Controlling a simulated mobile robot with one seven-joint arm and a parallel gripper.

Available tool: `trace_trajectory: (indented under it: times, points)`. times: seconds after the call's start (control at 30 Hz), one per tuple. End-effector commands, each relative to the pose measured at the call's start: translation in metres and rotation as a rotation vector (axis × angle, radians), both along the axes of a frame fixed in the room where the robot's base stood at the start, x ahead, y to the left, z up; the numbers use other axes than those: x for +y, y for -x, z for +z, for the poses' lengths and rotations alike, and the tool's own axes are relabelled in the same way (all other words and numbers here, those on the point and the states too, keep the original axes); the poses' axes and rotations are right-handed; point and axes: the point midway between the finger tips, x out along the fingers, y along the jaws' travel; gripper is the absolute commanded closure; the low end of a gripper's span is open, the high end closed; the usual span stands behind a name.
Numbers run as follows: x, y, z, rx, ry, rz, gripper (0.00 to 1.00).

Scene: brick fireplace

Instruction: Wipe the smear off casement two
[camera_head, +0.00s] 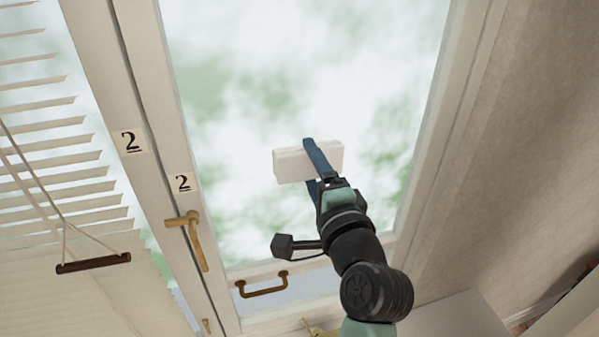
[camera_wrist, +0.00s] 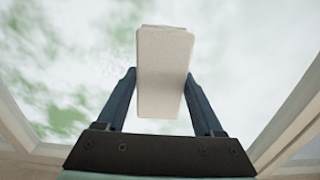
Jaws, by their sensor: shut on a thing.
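Casement two is a pale-framed window; a label reading 2 (camera_head: 183,183) is on its left stile, beside a brass handle (camera_head: 190,232). Its glass (camera_head: 250,90) shows blurred green and white; I cannot clearly tell a smear from the view outside. In the wrist view faint whitish marks on the glass (camera_wrist: 95,65) show left of the block. My gripper (camera_head: 314,165) is shut on a white block-shaped wiper (camera_head: 293,166), held in front of the lower middle of the pane. The wiper also shows between the fingers in the wrist view (camera_wrist: 163,75). Whether it touches the glass is unclear.
A second 2 label (camera_head: 131,141) is on the fixed frame to the left. A slatted blind (camera_head: 70,190) with a dark pull bar (camera_head: 93,263) hangs further left. A brass pull (camera_head: 262,285) sits on the bottom rail. A plain wall (camera_head: 520,150) stands at the right.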

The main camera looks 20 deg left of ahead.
Motion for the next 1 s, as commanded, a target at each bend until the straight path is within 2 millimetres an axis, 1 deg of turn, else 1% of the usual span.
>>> trace_trajectory:
  times: [0.03, 0.1, 0.27, 0.6, 0.87, 1.0]
  points:
    - [-0.005, -0.004, -0.001, -0.002, -0.001, -0.005, 0.76]
    - [-0.008, -0.007, 0.000, -0.002, -0.001, -0.004, 0.76]
    - [-0.011, -0.009, 0.000, -0.001, 0.000, -0.004, 0.76]
    - [-0.035, -0.023, -0.001, -0.001, 0.000, -0.006, 0.76]
    - [-0.042, -0.027, 0.000, -0.001, 0.000, -0.005, 0.76]
    - [-0.052, -0.033, -0.001, -0.002, -0.001, -0.006, 0.76]
